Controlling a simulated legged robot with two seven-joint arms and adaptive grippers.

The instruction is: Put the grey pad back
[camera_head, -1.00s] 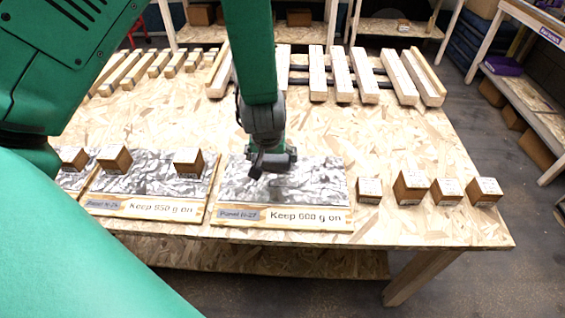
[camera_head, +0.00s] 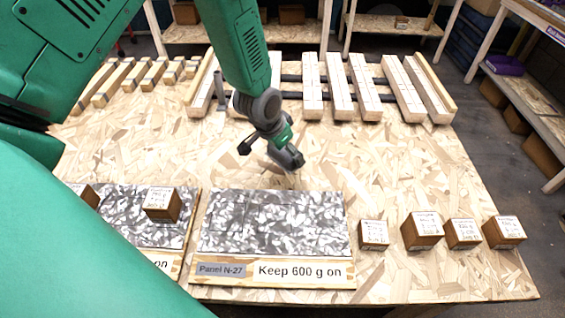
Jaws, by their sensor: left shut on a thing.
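My left gripper (camera_head: 284,150) points down over the bare board between the panels and the wooden rack. It is shut on a small dark grey thing that looks like the grey pad (camera_head: 293,159); the fingers hide much of it. In front of it lies a panel (camera_head: 270,222) with a mottled grey-white top and a label reading "Panel N-27" and "Keep 600 g on". No block stands on this panel. My right gripper is not in view.
Several labelled wooden blocks (camera_head: 423,230) stand right of the panel. A second mottled panel (camera_head: 125,210) at left carries a block (camera_head: 162,204). Slatted wooden racks (camera_head: 340,90) line the back of the chipboard table (camera_head: 400,160). The board's middle right is clear.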

